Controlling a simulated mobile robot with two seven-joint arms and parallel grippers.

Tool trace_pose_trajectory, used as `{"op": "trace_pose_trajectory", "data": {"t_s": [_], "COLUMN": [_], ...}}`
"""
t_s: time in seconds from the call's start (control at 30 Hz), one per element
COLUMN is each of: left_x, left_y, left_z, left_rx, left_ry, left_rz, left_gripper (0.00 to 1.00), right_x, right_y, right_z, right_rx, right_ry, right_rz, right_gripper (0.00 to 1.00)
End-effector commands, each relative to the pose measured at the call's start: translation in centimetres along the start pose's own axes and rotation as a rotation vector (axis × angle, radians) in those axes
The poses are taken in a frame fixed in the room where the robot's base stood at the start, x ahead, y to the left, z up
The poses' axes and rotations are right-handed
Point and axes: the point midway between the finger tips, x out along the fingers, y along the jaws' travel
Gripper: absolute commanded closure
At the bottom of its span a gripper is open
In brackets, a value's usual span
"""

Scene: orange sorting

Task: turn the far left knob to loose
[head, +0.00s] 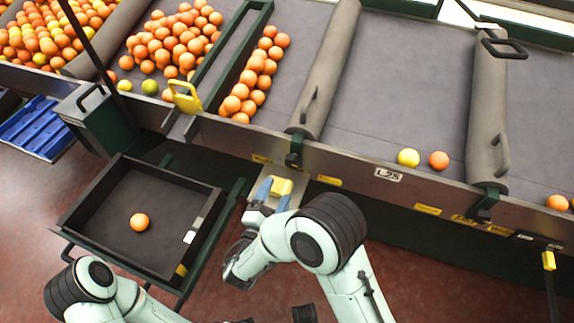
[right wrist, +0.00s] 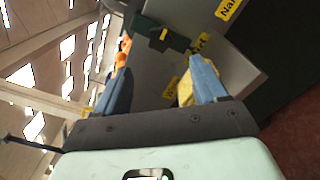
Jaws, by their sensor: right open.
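A yellow block (head: 282,187), which looks like a knob, is on a grey plate (head: 291,172) below the front rail of the conveyor. My right gripper (head: 272,188) is open, with its blue fingers at the block. The right wrist view shows a yellow piece (right wrist: 185,91) beside the right-hand finger of my right gripper (right wrist: 160,88); I cannot tell whether they touch. A dark green clamp (head: 294,152) is on the rail just above, under a grey divider. The knob's setting cannot be read. My left arm shows at the lower left, its gripper out of view.
A dark tray (head: 91,203) holding one orange (head: 140,222) stands left of my right arm. The conveyor rail (head: 348,168) runs across above it. A yellow handle (head: 186,97) and another green clamp (head: 485,205) are on the rail. Oranges lie on the belts.

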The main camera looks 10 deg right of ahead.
Motion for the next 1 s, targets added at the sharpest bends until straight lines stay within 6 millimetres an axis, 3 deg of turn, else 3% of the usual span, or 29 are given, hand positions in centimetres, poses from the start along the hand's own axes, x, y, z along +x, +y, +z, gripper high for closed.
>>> {"op": "trace_pose_trajectory", "data": {"t_s": [0.3,0.5,0.93,1.0], "left_x": [0.1,0.2,0.2,0.2], "left_y": [-0.1,-0.1,-0.1,-0.1], "left_z": [-0.1,-0.2,-0.3,-0.3], "left_rx": [-0.001,-0.001,-0.001,-0.001], "left_ry": [0.003,0.007,0.008,0.008], "left_rz": [-0.001,-0.001,-0.001,-0.001], "left_gripper": [0.0,0.0,0.0,0.0], "right_x": [6.9,9.5,10.5,10.5], "right_y": [-0.2,-0.2,-0.2,-0.2], "right_z": [0.1,0.0,0.0,0.0], "right_rx": [-0.001,-0.002,-0.003,-0.003], "right_ry": [-0.004,-0.001,0.001,0.001], "right_rz": [-0.005,-0.004,-0.004,-0.004], "right_gripper": [0.29,0.29,0.29,0.51]}}
